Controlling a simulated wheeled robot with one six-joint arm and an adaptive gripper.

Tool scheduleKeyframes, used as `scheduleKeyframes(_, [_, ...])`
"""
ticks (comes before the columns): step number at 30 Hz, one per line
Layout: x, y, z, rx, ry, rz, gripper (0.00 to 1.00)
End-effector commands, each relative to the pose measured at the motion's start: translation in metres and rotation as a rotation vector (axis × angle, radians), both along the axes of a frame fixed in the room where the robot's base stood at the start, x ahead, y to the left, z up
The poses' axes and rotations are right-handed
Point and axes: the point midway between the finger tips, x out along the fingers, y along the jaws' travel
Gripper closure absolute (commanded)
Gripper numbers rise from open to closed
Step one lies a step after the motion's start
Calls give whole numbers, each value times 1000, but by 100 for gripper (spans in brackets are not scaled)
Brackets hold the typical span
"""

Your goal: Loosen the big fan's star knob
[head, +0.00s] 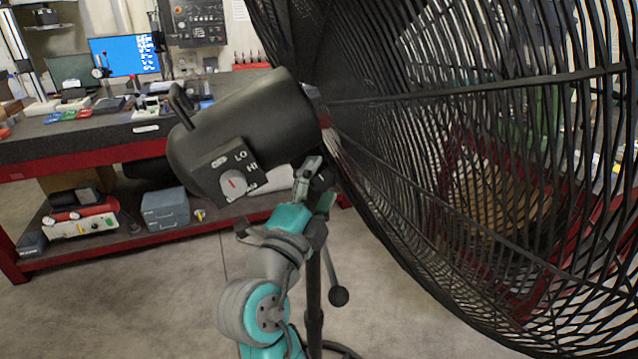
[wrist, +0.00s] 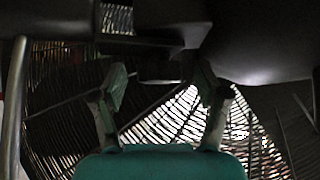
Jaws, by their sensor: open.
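The big fan's wire cage (head: 500,180) fills the right of the head view. Its dark motor housing (head: 250,125), with a LO/HI dial (head: 234,183), sits to the left. My gripper (head: 312,170) is just below the housing, beside the cage and the top of the stand. In the wrist view my gripper (wrist: 161,88) is open, its two fingers apart. A dark blocky part (wrist: 160,71) shows between and beyond the fingertips, under the housing. It may be the star knob, but it is too dark to make out its shape. I see no clear contact with it.
A red-edged workbench (head: 90,148) with tools and screens is behind at the left. The cage closely limits room on the right. The floor (head: 130,300) at lower left is clear.

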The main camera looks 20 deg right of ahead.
Motion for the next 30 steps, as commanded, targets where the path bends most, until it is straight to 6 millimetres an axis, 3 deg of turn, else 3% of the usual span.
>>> scheduleKeyframes(8, [1, -1, 0, 0, 0, 1, 26])
scheduleKeyframes(16, [1, -1, 0, 0, 0, 1, 86])
scheduleKeyframes(30, [1, -2, -2, -119, 3, 0, 86])
